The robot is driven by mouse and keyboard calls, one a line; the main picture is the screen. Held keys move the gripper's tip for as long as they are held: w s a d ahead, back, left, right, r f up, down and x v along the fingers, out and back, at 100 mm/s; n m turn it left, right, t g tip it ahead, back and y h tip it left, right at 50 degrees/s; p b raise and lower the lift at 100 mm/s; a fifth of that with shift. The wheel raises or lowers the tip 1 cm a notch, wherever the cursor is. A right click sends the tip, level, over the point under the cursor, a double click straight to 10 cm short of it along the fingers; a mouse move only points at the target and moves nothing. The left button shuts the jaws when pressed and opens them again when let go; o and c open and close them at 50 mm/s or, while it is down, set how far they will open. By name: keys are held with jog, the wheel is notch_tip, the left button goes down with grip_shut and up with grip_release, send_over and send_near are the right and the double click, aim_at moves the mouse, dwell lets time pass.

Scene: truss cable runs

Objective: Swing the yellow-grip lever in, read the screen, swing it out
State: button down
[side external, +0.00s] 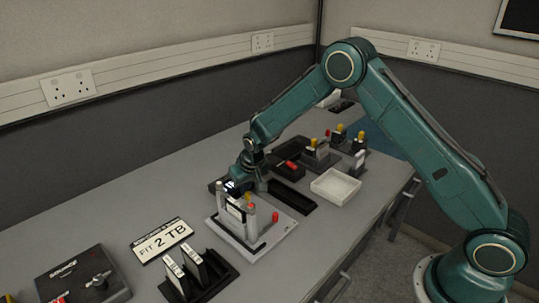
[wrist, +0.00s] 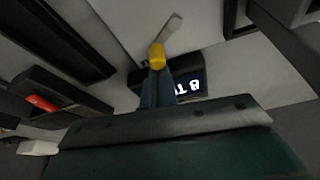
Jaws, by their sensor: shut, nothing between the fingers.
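The yellow grip (wrist: 157,56) sits on the end of a flat silver lever (wrist: 168,31) in the wrist view. My gripper (wrist: 157,72) is shut, its narrow blue fingertips right at the near side of the grip; I cannot tell whether they touch. Behind the fingers is a small dark screen (wrist: 190,84) with bright white characters, partly covered by the fingers and seen at an angle, so the full reading is hidden. In the side view my gripper (side external: 240,183) is low over the back of a pale grey fixture (side external: 281,228) with upright posts.
A sign (side external: 162,241) reading "FIT 2 TB" lies left of the fixture, near a black rack (side external: 220,278) holding white-faced modules. A white tray (side external: 335,186) and dark trays stand to the right. Small yellow-topped units (side external: 339,133) stand farther back. A dark box (side external: 83,276) is front left.

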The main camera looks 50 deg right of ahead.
jog(key=shift+s+d+m, duration=0.15)
jog(key=shift+s+m, duration=0.05)
jog(key=shift+m, duration=0.3)
jog(key=m, duration=0.1)
jog(key=s+m+h, duration=0.1)
jog(key=m, duration=0.1)
jog(key=d+m, duration=0.1)
jog(key=shift+s+g+h, duration=0.25)
jog(key=shift+g+h, duration=0.05)
jog(key=shift+g, duration=0.1)
jog(key=m, duration=0.1)
jog(key=s+m, duration=0.1)
jog(key=m, duration=0.1)
jog(key=m+g+h, duration=0.1)
jog(key=shift+s+m, duration=0.35)
jog(key=shift+m, duration=0.05)
jog(key=shift+s+m, duration=0.2)
jog(key=shift+m, duration=0.1)
jog(key=shift+s, duration=0.3)
jog(key=shift+s+d, duration=0.15)
jog(key=shift+d, duration=0.05)
jog(key=shift+s+d, duration=0.3)
jog(key=shift+d, duration=0.1)
